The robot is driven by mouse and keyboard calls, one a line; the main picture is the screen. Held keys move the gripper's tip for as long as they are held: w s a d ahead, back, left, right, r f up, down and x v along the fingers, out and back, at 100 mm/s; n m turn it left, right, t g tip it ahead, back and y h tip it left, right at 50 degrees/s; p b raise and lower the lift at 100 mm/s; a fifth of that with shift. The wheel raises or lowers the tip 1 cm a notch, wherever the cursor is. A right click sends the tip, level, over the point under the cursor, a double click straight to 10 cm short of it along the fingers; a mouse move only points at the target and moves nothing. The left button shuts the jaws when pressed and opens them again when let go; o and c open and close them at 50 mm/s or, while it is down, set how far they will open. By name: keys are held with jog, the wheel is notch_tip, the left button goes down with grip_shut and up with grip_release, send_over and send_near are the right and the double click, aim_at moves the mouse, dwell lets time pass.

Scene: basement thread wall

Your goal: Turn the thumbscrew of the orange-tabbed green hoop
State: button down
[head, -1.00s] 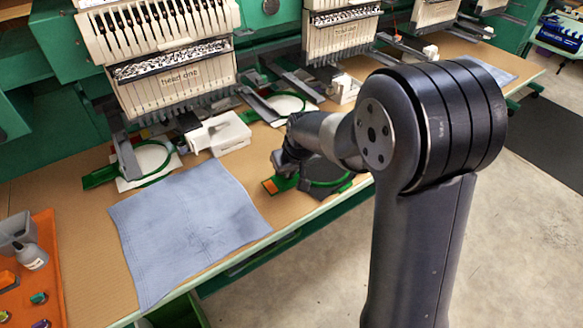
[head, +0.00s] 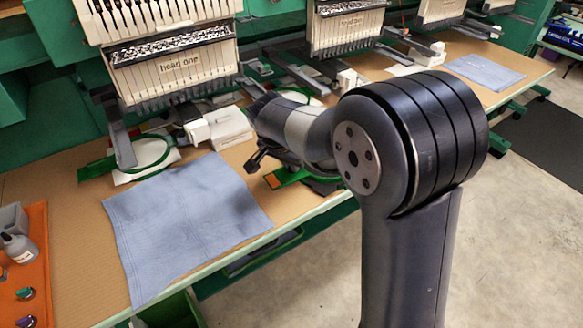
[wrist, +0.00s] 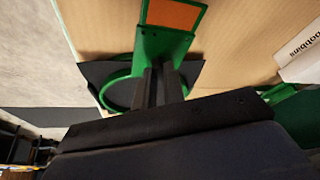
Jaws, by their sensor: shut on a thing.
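The green hoop (wrist: 117,92) with the orange tab (wrist: 173,14) lies on the tan table, with dark fabric in it. In the head view the orange tab (head: 272,181) shows just below my gripper (head: 256,161), and my arm hides most of that hoop. In the wrist view my gripper (wrist: 160,72) has its two dark fingers close together over the hoop's green bracket (wrist: 162,44), below the tab. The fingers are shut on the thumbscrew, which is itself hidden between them.
A blue cloth (head: 185,225) lies on the table left of my gripper. Another green hoop (head: 150,153) sits under the left embroidery head (head: 180,75). A white bobbin box (head: 228,128) stands behind my gripper. An orange tray (head: 35,270) is at far left.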

jog(key=m, duration=0.2)
jog(key=m+g+h, duration=0.1)
jog(key=m, duration=0.2)
jog(key=shift+w+a+f+m+g+b, duration=0.1)
jog(key=shift+w+a+m+g+b, duration=0.05)
jog(key=shift+m+g+b, duration=0.15)
dwell(0.4)
jog(key=c, duration=1.5)
grip_release()
jog(key=v, duration=0.7)
jog(key=p+v, duration=0.1)
jog(key=v, duration=0.3)
jog(key=shift+a+f, duration=0.1)
jog(key=shift+a, duration=0.15)
